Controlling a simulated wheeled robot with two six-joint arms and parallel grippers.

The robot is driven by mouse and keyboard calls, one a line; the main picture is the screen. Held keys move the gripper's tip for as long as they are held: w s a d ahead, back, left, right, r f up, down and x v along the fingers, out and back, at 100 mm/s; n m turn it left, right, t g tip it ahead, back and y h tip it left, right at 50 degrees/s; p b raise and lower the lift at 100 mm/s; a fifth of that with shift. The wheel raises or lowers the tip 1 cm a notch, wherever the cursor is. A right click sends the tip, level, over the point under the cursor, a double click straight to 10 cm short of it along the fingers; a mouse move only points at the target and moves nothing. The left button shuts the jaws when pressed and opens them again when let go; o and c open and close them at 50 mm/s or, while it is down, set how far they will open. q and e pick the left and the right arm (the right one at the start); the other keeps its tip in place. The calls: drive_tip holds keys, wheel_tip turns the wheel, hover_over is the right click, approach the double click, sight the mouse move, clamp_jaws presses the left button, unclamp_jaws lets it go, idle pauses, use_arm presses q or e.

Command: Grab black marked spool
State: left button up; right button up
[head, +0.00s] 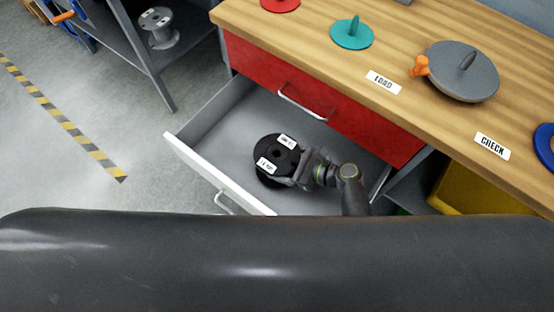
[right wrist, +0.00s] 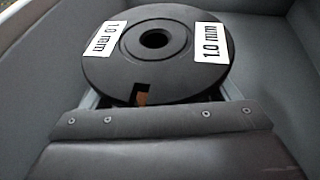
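The black spool (head: 272,152) lies flat in the open drawer, with white labels on its top flange. In the right wrist view the spool (right wrist: 155,75) fills the upper middle, its labels read "1.0 mm", and a notch shows a bit of orange. My right gripper (head: 301,176) is at the spool's right side in the head view. Parts of its fingers show at both sides under the flange in the right wrist view. Their tips are hidden by the spool, so I cannot tell whether they grip it. My left gripper is not in view.
The drawer (head: 196,168) has a white front and grey walls close around the spool. A red drawer (head: 330,105) is shut above it. The wooden worktop (head: 320,45) holds a teal piece (head: 352,34), and a grey disc (head: 462,75). A grey spool (head: 160,28) stands on a shelf.

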drive_tip(key=c, duration=1.3)
drive_tip(key=shift+r, duration=0.2)
